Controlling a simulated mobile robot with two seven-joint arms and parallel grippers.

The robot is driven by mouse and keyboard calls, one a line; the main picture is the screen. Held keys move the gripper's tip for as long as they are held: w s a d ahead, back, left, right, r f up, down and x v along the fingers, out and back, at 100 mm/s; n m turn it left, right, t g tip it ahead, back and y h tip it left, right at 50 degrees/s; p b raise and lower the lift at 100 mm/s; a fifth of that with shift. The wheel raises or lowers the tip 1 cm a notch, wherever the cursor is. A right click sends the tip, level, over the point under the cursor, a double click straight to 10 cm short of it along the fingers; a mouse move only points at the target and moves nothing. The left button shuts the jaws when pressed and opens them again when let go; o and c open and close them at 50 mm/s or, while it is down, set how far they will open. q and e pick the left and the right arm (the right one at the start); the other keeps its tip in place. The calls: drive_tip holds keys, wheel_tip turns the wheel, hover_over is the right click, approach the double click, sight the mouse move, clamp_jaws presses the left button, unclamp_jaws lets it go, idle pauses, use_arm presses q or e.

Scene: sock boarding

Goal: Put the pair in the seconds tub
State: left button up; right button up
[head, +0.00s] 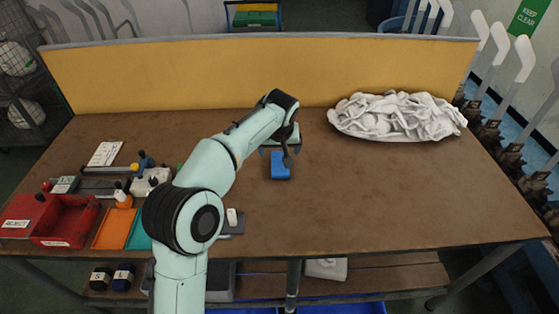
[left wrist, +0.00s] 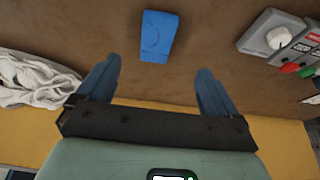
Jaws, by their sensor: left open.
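A small blue folded bundle, seemingly the pair (head: 280,172), lies flat on the brown table near its middle. It also shows in the left wrist view (left wrist: 158,36), beyond the fingertips and roughly in line with the gap between them. My left gripper (head: 281,151) is open and empty, just behind the blue bundle in the head view; its spread fingers show in the left wrist view (left wrist: 154,75). A red tub (head: 68,222) with a white label too small to read stands at the table's left end. My right gripper is not in view.
A white cloth heap (head: 395,117) lies at the back right, before a yellow panel (head: 180,80). The table's right half is otherwise clear.

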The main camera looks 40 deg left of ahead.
use_arm(q)
hover_over(280, 167)
drive_tip(key=s+d, duration=0.1)
drive_tip(key=s, duration=0.1)
drive_tip(key=f, duration=0.6)
drive_tip(key=shift+s+d+b, duration=0.2)
drive_tip(key=shift+b, duration=0.15)
drive_tip(key=x, duration=0.6)
drive_tip(key=shift+w+f+b, duration=0.15)
drive_tip(key=shift+w+b, duration=0.15)
drive_tip(key=c, duration=1.2)
